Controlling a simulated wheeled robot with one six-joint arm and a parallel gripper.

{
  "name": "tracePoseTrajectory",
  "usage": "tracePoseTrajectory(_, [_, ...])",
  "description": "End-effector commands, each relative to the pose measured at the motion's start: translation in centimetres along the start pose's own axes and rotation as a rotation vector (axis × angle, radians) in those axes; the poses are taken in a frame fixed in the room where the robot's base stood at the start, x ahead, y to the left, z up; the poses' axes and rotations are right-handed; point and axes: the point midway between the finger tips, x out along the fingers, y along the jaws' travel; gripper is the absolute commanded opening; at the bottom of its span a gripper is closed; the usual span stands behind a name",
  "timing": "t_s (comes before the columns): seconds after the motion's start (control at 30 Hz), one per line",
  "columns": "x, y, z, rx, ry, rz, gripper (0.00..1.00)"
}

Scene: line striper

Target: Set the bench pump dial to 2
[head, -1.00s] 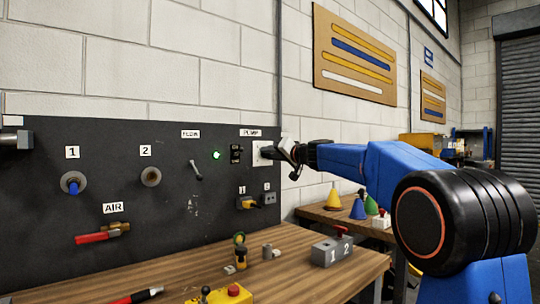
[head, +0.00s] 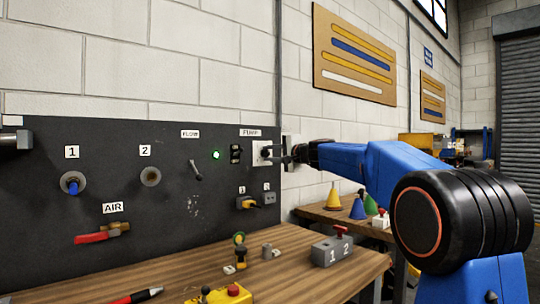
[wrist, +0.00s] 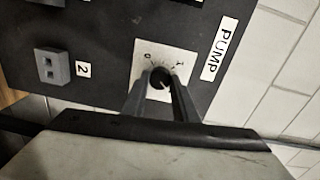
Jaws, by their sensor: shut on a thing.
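The bench pump dial is a black round knob (wrist: 160,78) on a white square plate (wrist: 176,58) with a printed scale, beside the PUMP label (wrist: 222,48). In the wrist view a 0 and what looks like a 1 show on the scale; the rest is hidden by the fingers, and I cannot read the knob's setting. My gripper (wrist: 160,86) has its two fingers closed on either side of the knob. In the head view my gripper (head: 277,154) reaches the plate (head: 261,152) from the right, at the panel's right edge.
The dark panel (head: 100,200) also carries a green lamp (head: 216,155), a black switch (head: 236,153), a lever (head: 196,170) and sockets (head: 269,198).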

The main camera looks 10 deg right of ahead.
Motion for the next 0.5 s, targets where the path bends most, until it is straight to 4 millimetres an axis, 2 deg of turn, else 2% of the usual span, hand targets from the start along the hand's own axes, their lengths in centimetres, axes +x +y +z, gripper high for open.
tracePoseTrajectory(0.5, [0.00,0.16,-0.10,0.077,-0.001,0.002,0.04])
